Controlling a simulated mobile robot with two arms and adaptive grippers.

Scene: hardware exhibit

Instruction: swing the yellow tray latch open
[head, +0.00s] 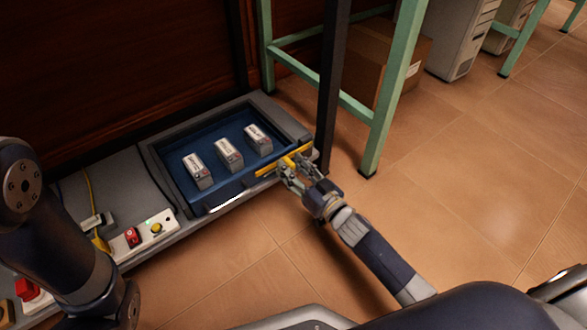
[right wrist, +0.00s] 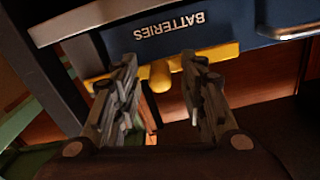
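The yellow latch (head: 268,169) is a bar with a knob, lying across the front right edge of the blue tray (head: 222,192). In the right wrist view the yellow latch (right wrist: 214,79) runs below the word BATTERIES, upside down in that view, and its rounded knob points toward me. My right gripper (head: 292,172) is at the latch. In the right wrist view its two fingers (right wrist: 160,68) stand apart on either side of the knob, with gaps showing, so it is open. My left arm shows at the left, but its gripper is not visible.
Several white-and-grey batteries, including one battery (head: 229,154), stand in the tray. A dark post (head: 332,90) and a green table leg (head: 392,90) rise close behind my right gripper. A power strip (head: 150,235) lies at the left. The floor (head: 450,210) at right is clear.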

